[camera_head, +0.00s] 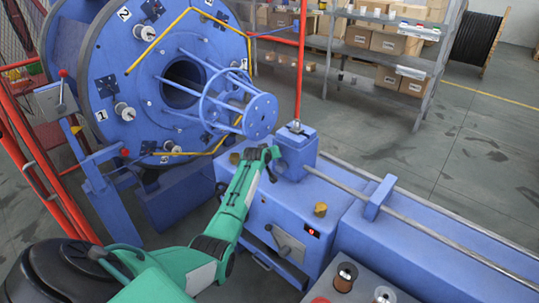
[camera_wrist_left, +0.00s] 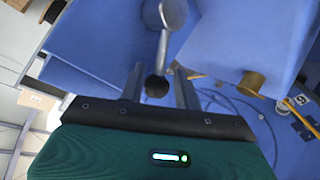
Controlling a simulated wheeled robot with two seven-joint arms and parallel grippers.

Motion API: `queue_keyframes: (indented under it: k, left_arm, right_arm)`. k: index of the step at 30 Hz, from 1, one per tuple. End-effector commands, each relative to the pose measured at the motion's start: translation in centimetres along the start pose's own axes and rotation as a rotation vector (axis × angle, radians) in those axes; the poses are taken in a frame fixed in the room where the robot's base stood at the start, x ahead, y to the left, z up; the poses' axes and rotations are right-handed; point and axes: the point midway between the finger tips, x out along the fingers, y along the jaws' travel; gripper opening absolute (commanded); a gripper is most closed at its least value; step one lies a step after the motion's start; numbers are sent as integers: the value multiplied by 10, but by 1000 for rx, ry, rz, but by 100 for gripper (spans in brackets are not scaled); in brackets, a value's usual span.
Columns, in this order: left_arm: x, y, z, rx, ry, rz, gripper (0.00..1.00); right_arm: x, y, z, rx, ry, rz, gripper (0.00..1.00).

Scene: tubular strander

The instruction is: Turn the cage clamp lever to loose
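The cage clamp lever (camera_wrist_left: 163,52) shows in the left wrist view as a metal rod running from a round grey pivot to a black ball knob (camera_wrist_left: 157,86). My left gripper (camera_wrist_left: 160,88) is open, with one finger on each side of the knob and a visible gap to each. In the head view my left gripper (camera_head: 268,156) is at the left side of the blue clamp block (camera_head: 297,148). The lever cannot be made out clearly there, as the gripper covers that area. My right gripper is not in view.
The big blue strander disc (camera_head: 105,60) with bobbins and the cage end (camera_head: 260,116) stand just beyond my left arm. A gold knob (camera_head: 320,209) and a grey lever plate (camera_head: 288,244) are on the blue housing. A steel rod (camera_head: 430,211) runs right.

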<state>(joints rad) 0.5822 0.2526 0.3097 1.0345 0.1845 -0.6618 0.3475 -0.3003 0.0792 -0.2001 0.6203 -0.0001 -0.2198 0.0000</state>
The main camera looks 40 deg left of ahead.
Motion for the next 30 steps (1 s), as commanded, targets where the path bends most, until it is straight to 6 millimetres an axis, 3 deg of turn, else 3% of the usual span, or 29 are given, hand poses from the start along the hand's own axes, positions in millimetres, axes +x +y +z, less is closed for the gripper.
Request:
queue_keyframes:
  k: [8,30]
  left_arm:
    - [-20,0,1,1,1,1,32]
    - [-123,0,0,0,2,0,32]
  right_arm:
    - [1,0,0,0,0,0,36]
    - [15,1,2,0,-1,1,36]
